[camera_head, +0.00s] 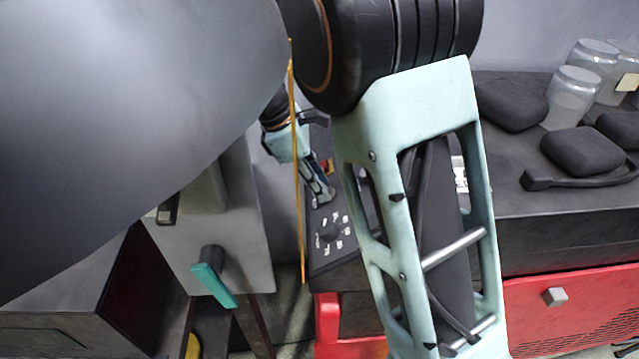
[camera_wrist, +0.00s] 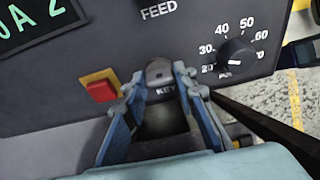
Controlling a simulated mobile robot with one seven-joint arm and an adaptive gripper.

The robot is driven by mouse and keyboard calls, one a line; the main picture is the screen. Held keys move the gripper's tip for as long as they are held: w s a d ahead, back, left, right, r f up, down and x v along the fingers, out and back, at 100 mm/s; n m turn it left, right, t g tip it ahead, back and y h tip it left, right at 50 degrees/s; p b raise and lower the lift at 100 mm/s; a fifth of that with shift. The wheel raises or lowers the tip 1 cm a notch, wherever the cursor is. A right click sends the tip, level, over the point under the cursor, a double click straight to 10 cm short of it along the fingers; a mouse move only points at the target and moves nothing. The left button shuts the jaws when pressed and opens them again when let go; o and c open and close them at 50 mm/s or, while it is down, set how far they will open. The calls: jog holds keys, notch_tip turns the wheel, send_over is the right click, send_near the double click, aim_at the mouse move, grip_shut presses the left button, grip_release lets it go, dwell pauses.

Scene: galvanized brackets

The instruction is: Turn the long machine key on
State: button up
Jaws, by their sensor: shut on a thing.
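The machine key (camera_wrist: 159,72) is a grey rounded piece on the dark control panel, above the printed word KEY in the wrist view. My gripper (camera_wrist: 160,80) has its blue fingers on either side of the key and is shut on it. In the head view my gripper (camera_head: 322,192) reaches down to the panel (camera_head: 345,262), and the key is hidden there. Which way the key is turned is hard to tell.
A red button (camera_wrist: 100,90) on a yellow plate sits left of the key. A numbered dial (camera_wrist: 236,54) is to the right, and a green-lettered display (camera_wrist: 38,18) is at upper left. Clear jars (camera_head: 572,95) and dark pouches (camera_head: 582,150) stand on the right-hand bench.

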jog(key=o, duration=1.1)
jog(key=v, duration=1.2)
